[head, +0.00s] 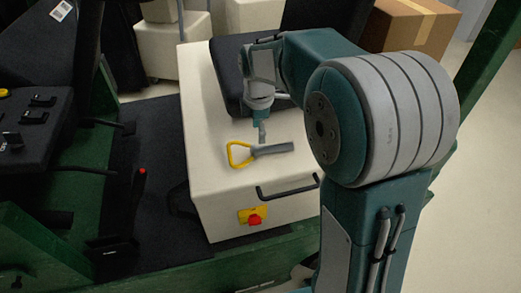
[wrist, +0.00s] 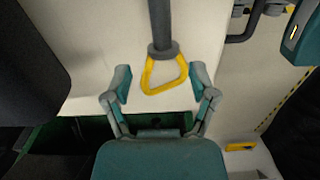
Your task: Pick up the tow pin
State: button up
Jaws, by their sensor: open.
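The tow pin is a grey rod (head: 275,149) with a yellow loop handle (head: 238,154). It lies flat on top of a cream box-like cabinet (head: 215,200). In the wrist view the yellow handle (wrist: 163,86) shows between and just ahead of my fingertips, and the grey rod (wrist: 160,25) runs away toward the top edge. My gripper (wrist: 162,82) is open and empty, with one finger to each side of the handle. In the head view my gripper (head: 262,132) is above the pin, close to where handle and rod meet. I cannot tell the exact height gap.
A black seat pad (head: 228,75) lies behind the pin on the cabinet. A black bar handle (head: 288,188) and a red knob on a yellow plate (head: 254,217) are on the cabinet's front. A lever with a red tip (head: 140,190) stands at left. A cardboard box (head: 410,25) is behind.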

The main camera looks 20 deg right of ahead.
aim_at(259, 148)
jog(key=shift+a+f, duration=0.3)
jog(key=shift+f, duration=1)
jog(key=f, duration=0.2)
jog(key=d+f, duration=0.1)
jog(key=f, duration=0.1)
jog(key=shift+f, duration=0.2)
jog(key=shift+a, duration=0.15)
jog(key=shift+c, duration=0.3)
grip_shut()
